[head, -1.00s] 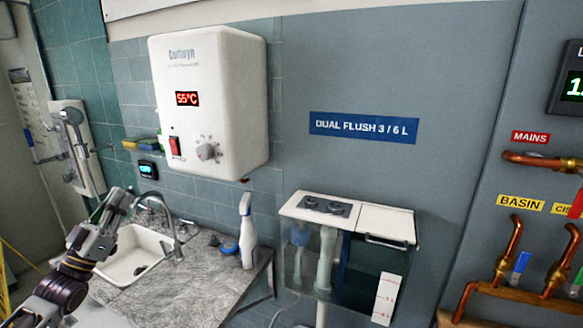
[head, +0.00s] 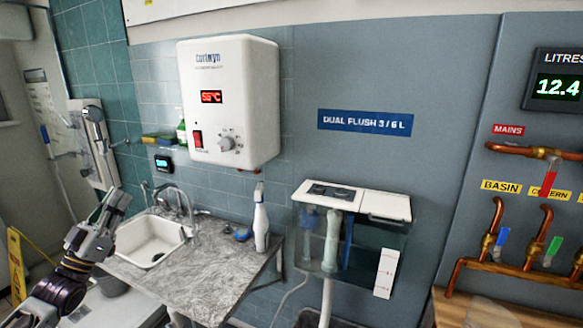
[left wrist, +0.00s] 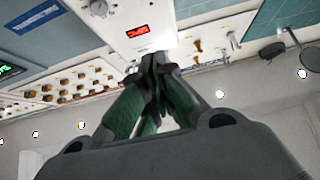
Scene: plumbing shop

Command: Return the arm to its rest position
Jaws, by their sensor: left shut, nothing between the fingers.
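My left gripper (head: 117,199) is at the left of the head view, raised in front of the sink's left side and apart from it. Its fingers are shut with nothing between them. In the left wrist view the closed fingertips (left wrist: 155,65) meet in front of the white water heater panel, with clear space around them. My left arm comes in from the lower left corner. My right gripper is not in view.
The sink (head: 150,243) and grey worktop (head: 195,275) lie right of my gripper, with a spray bottle (head: 261,222) on top. A white water heater (head: 235,100) hangs above. A cistern (head: 350,240), copper pipes (head: 500,265) and a yellow floor sign (head: 17,262) stand further out.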

